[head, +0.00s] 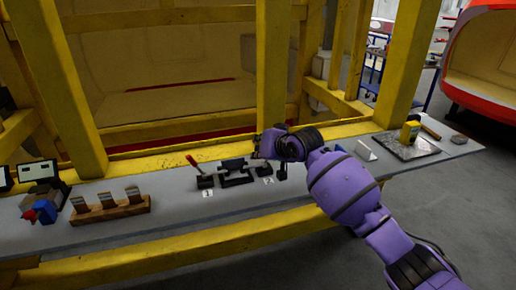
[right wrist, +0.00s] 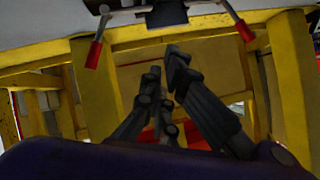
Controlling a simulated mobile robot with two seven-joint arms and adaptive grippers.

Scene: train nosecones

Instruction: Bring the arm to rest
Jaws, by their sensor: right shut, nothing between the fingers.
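My right arm is purple and reaches in from the lower right of the head view. My right gripper (head: 268,146) is over the grey bench (head: 330,190), in front of a yellow upright post. In the right wrist view its dark fingers (right wrist: 166,72) are close together with nothing between them. The gripper is near a dark holder (head: 235,172) on the bench, apart from it as far as I can tell. My left gripper is not in view.
A red-handled tool (head: 194,162) stands by label 1. A wooden block with several scrapers (head: 110,207) is at left. A yellow object (head: 410,131) sits on a metal plate (head: 398,147) at right. Yellow frame posts (head: 272,60) rise behind the bench; open floor (head: 450,210) lies right.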

